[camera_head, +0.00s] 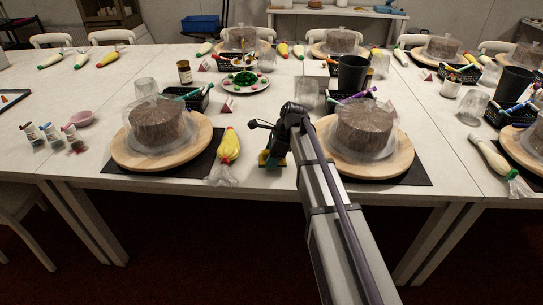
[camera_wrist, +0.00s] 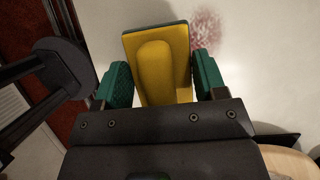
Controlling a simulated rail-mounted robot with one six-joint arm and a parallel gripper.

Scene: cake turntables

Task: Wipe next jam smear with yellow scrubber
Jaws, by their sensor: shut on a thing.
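My gripper (camera_wrist: 162,78) is shut on the yellow scrubber (camera_wrist: 165,60), with a green finger pad on each side of it. The scrubber has a dark green edge. A reddish jam smear (camera_wrist: 207,28) lies on the pale tabletop just beyond and to the right of the scrubber's end in the wrist view. In the head view my gripper (camera_head: 272,157) is low over the table near its front edge, between two cake turntables. I cannot tell whether the scrubber touches the table. I cannot make out the smear in the head view.
A left turntable (camera_head: 190,152) and a right turntable (camera_head: 395,157) carry covered cakes. A yellow piping bag (camera_head: 228,150) lies left of my gripper. Behind stand a tiered sweets stand (camera_head: 259,84), a black cup (camera_head: 352,75) and black baskets (camera_head: 196,100). The table's front edge is close.

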